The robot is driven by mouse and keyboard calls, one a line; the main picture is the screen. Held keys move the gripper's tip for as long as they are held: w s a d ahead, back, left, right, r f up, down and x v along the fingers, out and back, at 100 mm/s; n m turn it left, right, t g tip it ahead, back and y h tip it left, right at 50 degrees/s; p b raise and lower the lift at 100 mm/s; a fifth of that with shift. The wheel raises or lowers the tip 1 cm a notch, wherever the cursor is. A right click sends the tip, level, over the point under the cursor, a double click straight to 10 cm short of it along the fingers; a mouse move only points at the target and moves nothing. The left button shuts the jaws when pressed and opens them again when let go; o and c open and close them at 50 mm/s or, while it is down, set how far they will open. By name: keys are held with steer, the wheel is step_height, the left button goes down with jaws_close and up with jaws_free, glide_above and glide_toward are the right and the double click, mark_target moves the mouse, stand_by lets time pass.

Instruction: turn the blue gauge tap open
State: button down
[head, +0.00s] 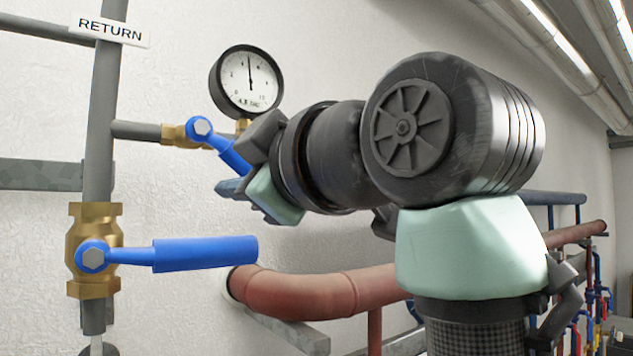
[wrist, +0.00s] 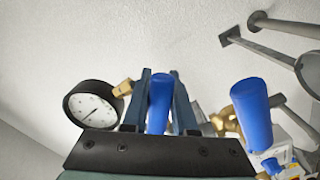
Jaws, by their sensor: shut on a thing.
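The blue gauge tap (head: 228,152) sits on a brass fitting on the short side pipe, below and left of the round gauge. Its lever slants down and to the right from its pivot. My gripper (head: 236,172) is shut on this lever from the right. In the wrist view the blue lever (wrist: 159,100) stands between the two dark blue fingers of my gripper (wrist: 163,86). In the head view the lever's far end is hidden by my gripper. The pressure gauge (head: 246,82) has its needle pointing nearly straight up; it also shows in the wrist view (wrist: 94,105).
A larger blue lever (head: 205,254) on a brass valve (head: 95,225) points right, below my gripper. It shows close on the right in the wrist view (wrist: 251,115). A grey upright pipe (head: 101,130) carries the RETURN label (head: 110,29). A red pipe (head: 310,294) runs below.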

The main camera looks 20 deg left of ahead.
steer(key=shift+r, duration=0.1)
stand_by(0.3)
steer(key=c, duration=0.7)
jaws_free()
steer(key=shift+s, duration=0.1)
steer(key=b+v, duration=0.5)
steer(key=v, duration=0.8)
steer(key=shift+b, duration=0.4)
